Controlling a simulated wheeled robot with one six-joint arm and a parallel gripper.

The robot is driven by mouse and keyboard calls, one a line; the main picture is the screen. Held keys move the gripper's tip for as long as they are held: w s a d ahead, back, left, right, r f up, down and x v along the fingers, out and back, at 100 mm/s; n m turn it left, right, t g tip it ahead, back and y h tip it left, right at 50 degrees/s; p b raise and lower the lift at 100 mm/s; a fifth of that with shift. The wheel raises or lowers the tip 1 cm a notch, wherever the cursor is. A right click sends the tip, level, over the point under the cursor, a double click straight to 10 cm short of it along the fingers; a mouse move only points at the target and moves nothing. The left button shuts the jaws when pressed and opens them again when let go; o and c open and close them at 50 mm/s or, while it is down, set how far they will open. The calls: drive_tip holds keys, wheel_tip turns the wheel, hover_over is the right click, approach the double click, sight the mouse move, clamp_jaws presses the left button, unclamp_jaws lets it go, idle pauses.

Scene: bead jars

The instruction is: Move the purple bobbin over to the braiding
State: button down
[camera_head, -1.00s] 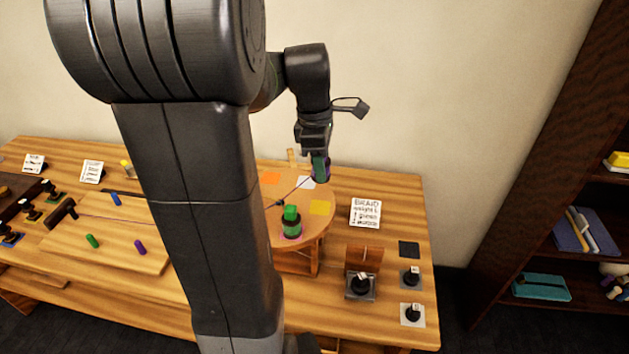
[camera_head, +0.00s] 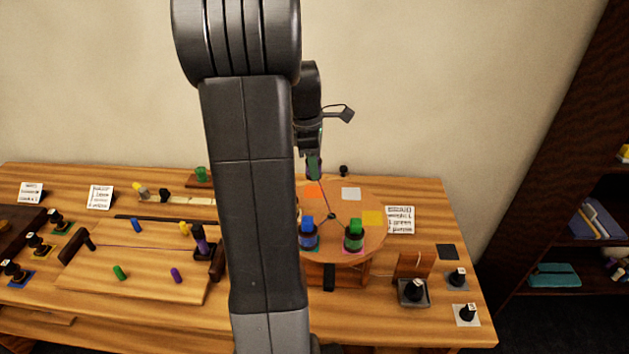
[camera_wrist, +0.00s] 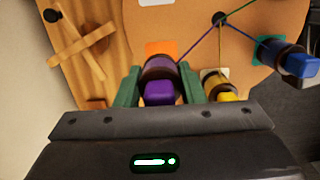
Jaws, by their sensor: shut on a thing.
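My gripper (camera_head: 314,166) is shut on the purple bobbin (camera_wrist: 160,90), which sits between its green fingers in the wrist view. It is at the far side of the round braiding disc (camera_head: 335,203), beside the orange square (camera_wrist: 161,48). Whether the bobbin touches the disc is unclear. A thread runs from the bobbin towards the disc's dark centre (camera_head: 331,216). A blue bobbin (camera_head: 307,232) and a green bobbin (camera_head: 353,235) stand on the disc's near side. A yellow bobbin (camera_wrist: 222,88) shows right of my gripper in the wrist view.
White (camera_head: 351,194) and yellow (camera_head: 373,218) squares on the disc are bare. A sign card (camera_head: 400,220) stands right of it. A board with coloured pegs (camera_head: 130,275) lies left. My arm hides the disc's left part.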

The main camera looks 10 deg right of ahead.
drive_tip(key=shift+f, duration=2.45)
drive_tip(key=shift+f, duration=0.15)
drive_tip(key=c, duration=0.9)
unclamp_jaws()
drive_tip(key=shift+c, duration=0.2)
drive_tip(key=r, duration=0.4)
drive_tip(key=a+r, duration=0.1)
drive_tip(key=r, duration=0.7)
drive_tip(key=shift+w+a+r, duration=0.15)
drive_tip(key=shift+w+a, duration=0.05)
drive_tip(key=shift+a, duration=0.05)
